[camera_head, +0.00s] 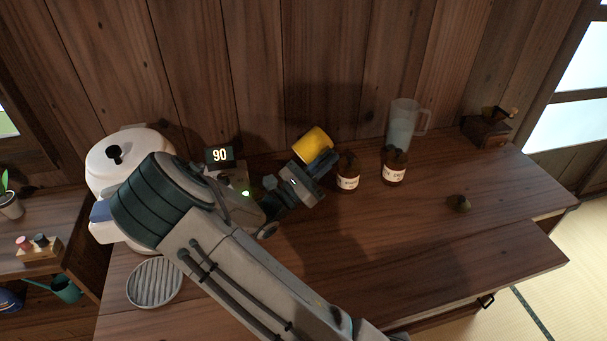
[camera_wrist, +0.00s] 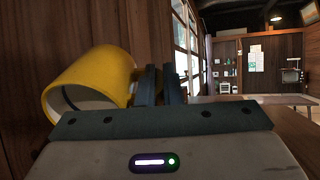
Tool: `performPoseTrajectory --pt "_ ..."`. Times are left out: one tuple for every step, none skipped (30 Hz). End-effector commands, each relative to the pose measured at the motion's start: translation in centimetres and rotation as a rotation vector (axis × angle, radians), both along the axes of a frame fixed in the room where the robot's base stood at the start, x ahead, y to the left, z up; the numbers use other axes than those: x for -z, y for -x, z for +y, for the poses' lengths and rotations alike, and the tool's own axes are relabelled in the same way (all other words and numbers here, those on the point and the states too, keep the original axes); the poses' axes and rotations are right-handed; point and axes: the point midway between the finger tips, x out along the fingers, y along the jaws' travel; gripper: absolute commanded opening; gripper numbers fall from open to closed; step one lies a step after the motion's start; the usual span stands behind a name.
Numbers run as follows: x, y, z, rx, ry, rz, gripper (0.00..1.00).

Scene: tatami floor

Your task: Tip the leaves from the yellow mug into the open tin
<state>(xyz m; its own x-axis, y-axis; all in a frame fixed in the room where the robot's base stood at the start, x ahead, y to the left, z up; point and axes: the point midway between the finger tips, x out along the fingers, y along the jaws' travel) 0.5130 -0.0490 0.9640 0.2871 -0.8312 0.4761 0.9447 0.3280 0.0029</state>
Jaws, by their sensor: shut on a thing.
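The yellow mug (camera_head: 313,145) is held above the counter near the wooden wall, tilted well over. My gripper (camera_head: 325,161) is shut on it. In the wrist view the mug (camera_wrist: 100,85) lies on its side left of the fingers (camera_wrist: 160,86), its mouth facing the lower left. The inside shows only in part, and I see no leaves. I cannot make out an open tin for sure. Two brown labelled containers, one (camera_head: 347,172) just below the gripper and one (camera_head: 394,166) to its right, have dark tops; I cannot tell whether either is open.
A scale display (camera_head: 219,155) reads 90 beside my arm. A clear jug (camera_head: 402,125) and a grinder (camera_head: 486,129) stand at the back right. A white appliance (camera_head: 126,158) and ribbed dish (camera_head: 155,283) are left. The front right counter is clear.

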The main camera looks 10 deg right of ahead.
Motion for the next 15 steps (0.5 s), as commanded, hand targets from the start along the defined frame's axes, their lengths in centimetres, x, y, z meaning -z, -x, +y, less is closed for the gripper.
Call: performPoseTrajectory --pt "-0.02 0.0 0.03 0.0 0.008 -0.003 0.0" --pt "-0.03 0.0 0.04 0.0 0.011 -0.004 0.0" --pt "-0.04 0.01 0.1 0.0 0.016 -0.006 0.0" --pt "-0.05 0.03 0.14 0.0 0.02 -0.008 0.0" --pt "-0.06 0.04 0.16 0.0 0.024 -0.009 0.0" --pt "-0.06 0.05 0.2 0.0 0.03 -0.011 0.0" --pt "-0.06 0.06 0.22 0.0 0.034 -0.013 0.0" --pt "-0.1 0.05 0.22 0.0 0.032 -0.012 0.0" --pt "-0.11 0.05 0.21 0.0 0.031 -0.012 0.0" --pt "-0.11 0.05 0.21 0.0 0.031 -0.012 0.0" --pt "-0.1 0.05 0.21 0.0 0.03 -0.011 0.0" --pt "-0.09 0.05 0.2 0.0 0.03 -0.011 0.0" --pt "-0.09 0.05 0.2 0.0 0.03 -0.011 0.0" --pt "-0.08 0.05 0.2 0.0 0.03 -0.011 0.0" --pt "-0.08 0.05 0.21 0.0 0.03 -0.011 0.0"
